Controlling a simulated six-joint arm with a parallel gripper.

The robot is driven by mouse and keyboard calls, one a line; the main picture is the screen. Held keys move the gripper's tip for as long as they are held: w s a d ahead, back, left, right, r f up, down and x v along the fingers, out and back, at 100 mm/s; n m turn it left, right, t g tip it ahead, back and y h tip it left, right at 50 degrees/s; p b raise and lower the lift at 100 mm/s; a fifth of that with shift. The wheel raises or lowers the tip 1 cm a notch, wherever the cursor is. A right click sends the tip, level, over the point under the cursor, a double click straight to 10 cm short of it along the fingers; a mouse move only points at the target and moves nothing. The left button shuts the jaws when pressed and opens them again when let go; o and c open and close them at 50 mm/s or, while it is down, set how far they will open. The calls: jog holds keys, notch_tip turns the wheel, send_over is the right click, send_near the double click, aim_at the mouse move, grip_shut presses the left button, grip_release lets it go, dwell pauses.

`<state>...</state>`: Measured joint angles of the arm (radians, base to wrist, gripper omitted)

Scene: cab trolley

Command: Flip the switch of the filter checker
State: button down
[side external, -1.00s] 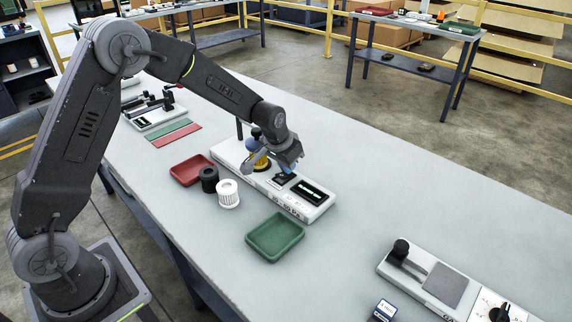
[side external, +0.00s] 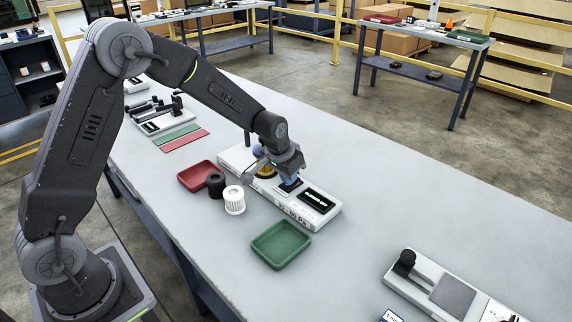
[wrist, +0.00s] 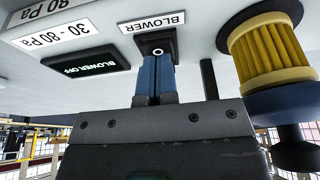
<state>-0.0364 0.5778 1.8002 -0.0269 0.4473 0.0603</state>
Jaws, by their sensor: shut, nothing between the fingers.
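The filter checker (side external: 327,218) is a long pale device on the bench. Its dark display (wrist: 92,63) reads "BLOWER OFF" upside down in the wrist view. The black switch (wrist: 157,44) sits by the "BLOWER" label. My gripper (wrist: 157,58) has its two blue fingers together, with nothing between them. The fingertips are right at the switch; I cannot tell whether they touch it. In the side view my gripper (side external: 289,186) is low over the checker beside the display, and hides the switch. A yellow pleated filter (wrist: 268,52) sits on the checker beside my gripper.
A black filter (side external: 216,184) and a white filter (side external: 234,200) stand in front of the checker. A red tray (side external: 198,174) and a green tray (side external: 281,246) flank them. A dark post (wrist: 208,78) rises near my fingers.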

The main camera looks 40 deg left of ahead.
jog(key=v, duration=1.3)
jog(key=shift+s+r, duration=0.25)
jog(key=shift+s, duration=0.3)
jog(key=shift+w+r+t, duration=0.15)
jog(key=shift+w+t, duration=0.35)
jog(key=shift+w, duration=0.1)
jog(key=x, duration=1.4)
